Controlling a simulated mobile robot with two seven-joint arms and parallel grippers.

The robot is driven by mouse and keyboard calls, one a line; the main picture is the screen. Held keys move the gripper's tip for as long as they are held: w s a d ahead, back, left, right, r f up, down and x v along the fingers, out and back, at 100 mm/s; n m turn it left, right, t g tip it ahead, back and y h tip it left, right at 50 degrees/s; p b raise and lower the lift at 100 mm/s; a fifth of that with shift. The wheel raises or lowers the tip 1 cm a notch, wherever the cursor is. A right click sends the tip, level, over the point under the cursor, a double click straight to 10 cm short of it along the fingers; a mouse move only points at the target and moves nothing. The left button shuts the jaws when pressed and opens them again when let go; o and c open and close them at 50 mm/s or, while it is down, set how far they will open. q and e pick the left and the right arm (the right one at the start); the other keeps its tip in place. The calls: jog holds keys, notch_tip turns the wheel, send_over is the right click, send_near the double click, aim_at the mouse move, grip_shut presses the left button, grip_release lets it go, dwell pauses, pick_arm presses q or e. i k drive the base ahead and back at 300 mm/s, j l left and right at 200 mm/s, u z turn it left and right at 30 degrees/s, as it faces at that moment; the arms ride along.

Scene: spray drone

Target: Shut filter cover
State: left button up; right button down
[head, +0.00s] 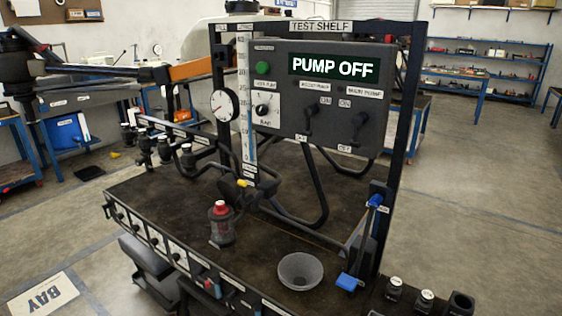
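A small dark, see-through canister with a red top (221,225) stands upright on the bench top of the test shelf, left of a grey bowl-shaped part (300,271). I cannot tell for sure which part is the filter cover. The canister's red top looks seated on its body, but its exact fit is too small to tell. A blue-ended lever or clamp part (348,281) is at the bench's right edge. Neither of my grippers shows in the head view.
A panel (335,100) reading PUMP OFF stands above the bench, with a round gauge (224,105) to its left. Black hoses (318,190) loop below the panel. Small nozzles (165,150) sit along the left side. Open floor (480,220) lies to the right.

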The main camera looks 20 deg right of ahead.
aim_at(227, 185)
jog(key=i+j+z, duration=0.1)
jog(key=z, duration=0.3)
jog(key=i+j+z, duration=0.15)
jog(key=z, duration=0.25)
jog(key=i+j+z, duration=0.25)
jog(key=z, duration=0.15)
